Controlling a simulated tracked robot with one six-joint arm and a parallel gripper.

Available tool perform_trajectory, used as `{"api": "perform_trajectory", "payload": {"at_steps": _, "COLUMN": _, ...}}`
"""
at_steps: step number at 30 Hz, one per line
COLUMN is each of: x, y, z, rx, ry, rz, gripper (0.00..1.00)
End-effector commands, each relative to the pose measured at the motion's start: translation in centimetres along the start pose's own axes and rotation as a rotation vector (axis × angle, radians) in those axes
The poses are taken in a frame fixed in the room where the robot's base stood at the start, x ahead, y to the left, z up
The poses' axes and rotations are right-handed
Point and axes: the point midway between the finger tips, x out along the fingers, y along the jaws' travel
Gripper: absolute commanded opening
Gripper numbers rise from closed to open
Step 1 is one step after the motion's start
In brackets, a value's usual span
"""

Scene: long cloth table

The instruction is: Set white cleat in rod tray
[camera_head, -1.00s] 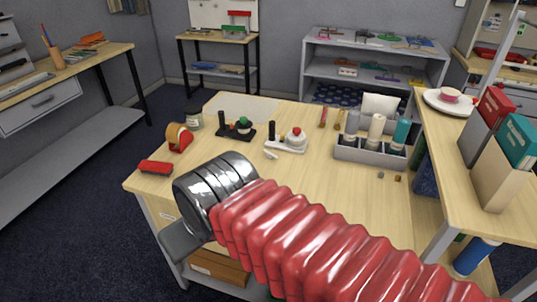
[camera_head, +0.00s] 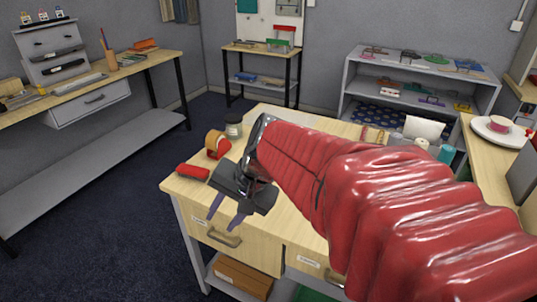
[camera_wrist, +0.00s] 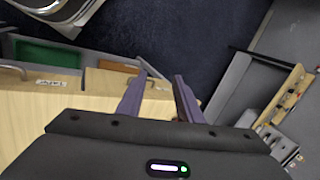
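I cannot pick out the white cleat or a rod tray for certain in any current view. My gripper (camera_head: 225,215) hangs over the front left edge of the wooden table (camera_head: 190,187), fingers pointing down and out. In the wrist view its two purple fingers (camera_wrist: 160,78) stand apart with nothing between them. My red-sleeved arm hides most of the tabletop, including where a small white-based item stood in the earlier head view. Small coloured pieces lie on the grey shelf unit (camera_head: 352,83) at the back; they are too small to identify.
A red stapler-like item (camera_head: 193,171), a tape dispenser (camera_head: 217,144) and a jar (camera_head: 234,127) stand close behind my gripper. Drawers with handles (camera_head: 222,236) are below it. A side desk (camera_head: 150,67) is at the left. Dark floor (camera_head: 110,190) lies open between.

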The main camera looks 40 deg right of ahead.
Motion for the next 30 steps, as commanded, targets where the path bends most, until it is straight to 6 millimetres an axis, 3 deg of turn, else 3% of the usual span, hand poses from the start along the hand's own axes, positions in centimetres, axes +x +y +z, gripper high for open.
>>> {"api": "perform_trajectory", "payload": {"at_steps": 10, "x": 1.8, "y": 1.1, "z": -9.4, "rx": 0.545, "ry": -0.076, "rz": -0.168, "gripper": 0.33}}
{"api": "perform_trajectory", "payload": {"at_steps": 17, "x": 2.4, "y": 3.9, "z": -16.7, "rx": 0.899, "ry": -0.113, "rz": -0.307, "gripper": 0.33}}
{"api": "perform_trajectory", "payload": {"at_steps": 23, "x": 2.5, "y": 8.0, "z": -23.3, "rx": 1.199, "ry": -0.139, "rz": -0.449, "gripper": 0.33}}
{"api": "perform_trajectory", "payload": {"at_steps": 30, "x": 2.3, "y": 15.4, "z": -30.7, "rx": 1.545, "ry": -0.166, "rz": -0.649, "gripper": 0.33}}
